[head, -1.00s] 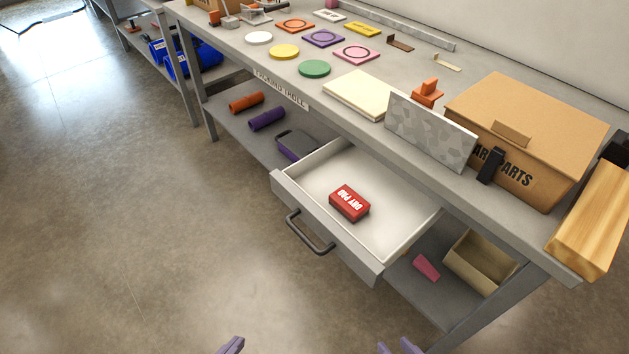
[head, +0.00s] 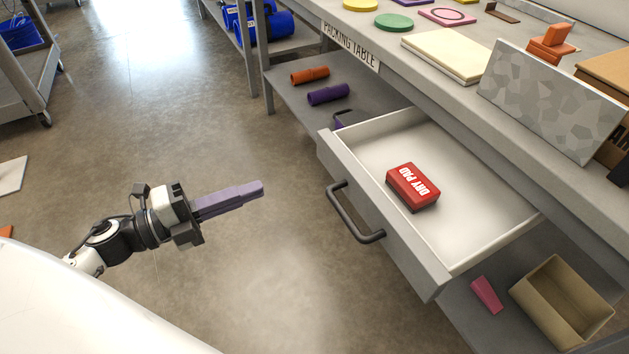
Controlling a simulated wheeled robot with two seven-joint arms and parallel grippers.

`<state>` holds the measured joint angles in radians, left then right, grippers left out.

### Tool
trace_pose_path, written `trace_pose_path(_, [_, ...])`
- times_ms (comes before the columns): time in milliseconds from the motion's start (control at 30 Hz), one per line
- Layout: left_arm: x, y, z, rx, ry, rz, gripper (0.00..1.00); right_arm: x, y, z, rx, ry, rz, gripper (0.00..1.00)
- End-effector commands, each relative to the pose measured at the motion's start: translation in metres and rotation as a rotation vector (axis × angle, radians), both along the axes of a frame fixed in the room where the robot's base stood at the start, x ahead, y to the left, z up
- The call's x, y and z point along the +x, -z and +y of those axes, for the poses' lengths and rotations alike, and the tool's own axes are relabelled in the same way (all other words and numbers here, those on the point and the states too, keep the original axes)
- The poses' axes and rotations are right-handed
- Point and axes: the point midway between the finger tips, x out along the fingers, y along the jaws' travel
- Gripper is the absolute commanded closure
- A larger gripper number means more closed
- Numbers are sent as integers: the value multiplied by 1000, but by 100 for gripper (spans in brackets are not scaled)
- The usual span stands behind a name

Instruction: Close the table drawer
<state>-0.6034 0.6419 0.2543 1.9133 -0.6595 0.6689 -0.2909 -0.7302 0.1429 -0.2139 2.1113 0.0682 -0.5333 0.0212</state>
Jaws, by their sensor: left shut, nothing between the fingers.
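The table drawer (head: 408,232) is pulled out from under the packing table's top. Its grey front has a dark bar handle (head: 352,214) facing left. A red box marked DRY PAD (head: 412,187) lies inside on the white drawer floor. My left gripper (head: 260,188) is left of the handle, over the floor, pointing right towards the drawer. Its purple fingers are together and hold nothing. A clear gap separates it from the handle. My right gripper is out of view.
The table top (head: 430,84) bears a cream pad (head: 452,55) and an upright patterned grey slab (head: 545,98). On the lower shelf are an orange tube (head: 309,75), a purple tube (head: 328,94), a pink piece (head: 486,294) and an open tan box (head: 562,305). The floor before the drawer is clear.

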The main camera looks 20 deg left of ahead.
Motion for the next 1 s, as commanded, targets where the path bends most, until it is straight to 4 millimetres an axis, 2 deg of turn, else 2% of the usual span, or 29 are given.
trace_pose_path(167, [18,-2,-15,4,8,-8,100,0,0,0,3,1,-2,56])
trace_pose_path(600, [87,-3,-68,0,4,-5,100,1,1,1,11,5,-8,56])
trace_pose_path(800, [103,-2,-81,0,3,-2,100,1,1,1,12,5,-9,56])
trace_pose_path(1000, [108,-1,-85,-1,2,-1,100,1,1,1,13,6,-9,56])
